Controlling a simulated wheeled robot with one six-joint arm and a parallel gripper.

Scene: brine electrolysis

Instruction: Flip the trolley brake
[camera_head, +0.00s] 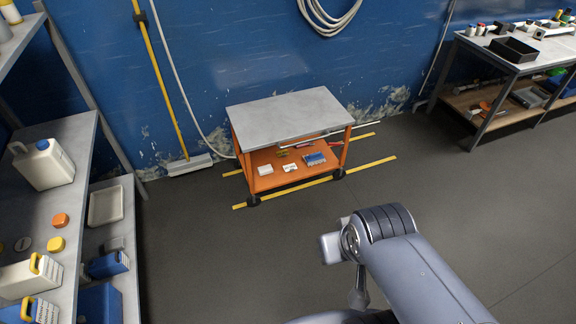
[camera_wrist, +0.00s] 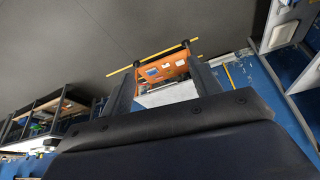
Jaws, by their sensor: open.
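The trolley (camera_head: 290,112) stands against the blue wall in the head view, with a grey top and an orange frame and lower shelf. Dark wheels show at its front corners, left (camera_head: 254,200) and right (camera_head: 338,174). I cannot make out the brake on either wheel. In the wrist view the trolley (camera_wrist: 165,95) appears upside down, seen between the two fingers of my gripper (camera_wrist: 164,80). My gripper is open and empty, well apart from the trolley.
Yellow floor lines (camera_head: 365,166) run along the trolley. A rod with a light shaft (camera_head: 352,128) lies behind it. A shelf with bottles (camera_head: 45,163) stands at left, a workbench (camera_head: 535,60) at right. The floor in front of the trolley is clear.

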